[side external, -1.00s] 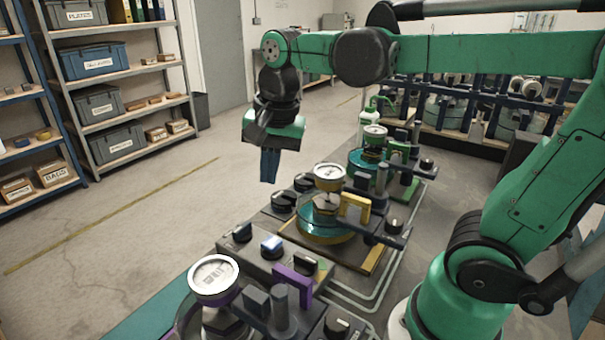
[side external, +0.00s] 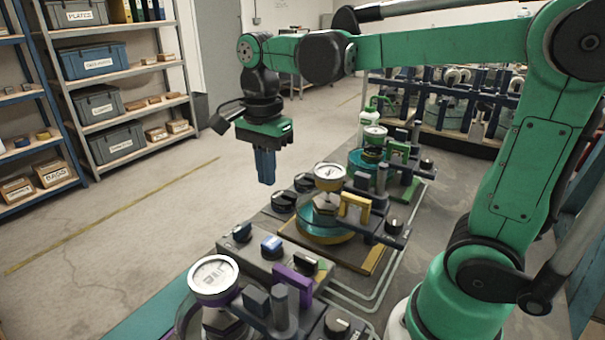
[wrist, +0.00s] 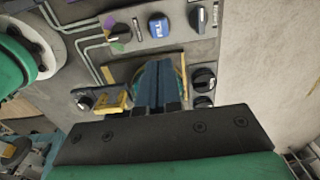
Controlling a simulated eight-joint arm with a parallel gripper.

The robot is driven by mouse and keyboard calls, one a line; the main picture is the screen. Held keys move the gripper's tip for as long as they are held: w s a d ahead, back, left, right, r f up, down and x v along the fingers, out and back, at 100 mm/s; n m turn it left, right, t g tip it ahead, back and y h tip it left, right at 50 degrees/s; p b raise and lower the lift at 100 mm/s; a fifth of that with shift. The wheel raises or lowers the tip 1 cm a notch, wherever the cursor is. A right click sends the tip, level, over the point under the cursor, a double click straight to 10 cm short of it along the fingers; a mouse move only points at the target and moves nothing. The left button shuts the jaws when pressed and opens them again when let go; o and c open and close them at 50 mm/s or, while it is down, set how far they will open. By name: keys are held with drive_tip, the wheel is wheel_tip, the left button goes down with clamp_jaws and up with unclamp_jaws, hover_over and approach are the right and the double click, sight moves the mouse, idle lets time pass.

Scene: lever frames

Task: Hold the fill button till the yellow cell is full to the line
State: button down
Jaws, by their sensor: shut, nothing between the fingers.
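The fill button (side external: 271,244) is a blue push button on a grey panel between two dark knobs. In the wrist view the fill button (wrist: 158,27) carries white lettering and lies beyond my fingertips. The yellow cell (side external: 324,222) stands behind the panel, with a yellow bracket (side external: 355,207) and a round white dial (side external: 330,172). Its level and line cannot be made out. In the wrist view my fingers hide much of the cell. My gripper (side external: 267,182) is shut and empty, pointing down in the air, apart from the button.
A purple-bracketed unit with a white dial (side external: 213,275) stands in front, and a green-bracketed unit (side external: 397,153) behind. Black knobs (side external: 283,202) sit left of the yellow cell. Shelves (side external: 115,70) stand at the far left. The floor left of the units is clear.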

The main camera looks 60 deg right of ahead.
sight(271, 241)
wheel_tip(271, 241, down, 12)
drive_tip(key=shift+r, duration=0.25)
idle(0.4)
drive_tip(key=shift+f, duration=1.25)
idle(3.8)
wheel_tip(271, 241, up, 14)
drive_tip(key=shift+r, duration=0.15)
idle(0.4)
idle(0.5)
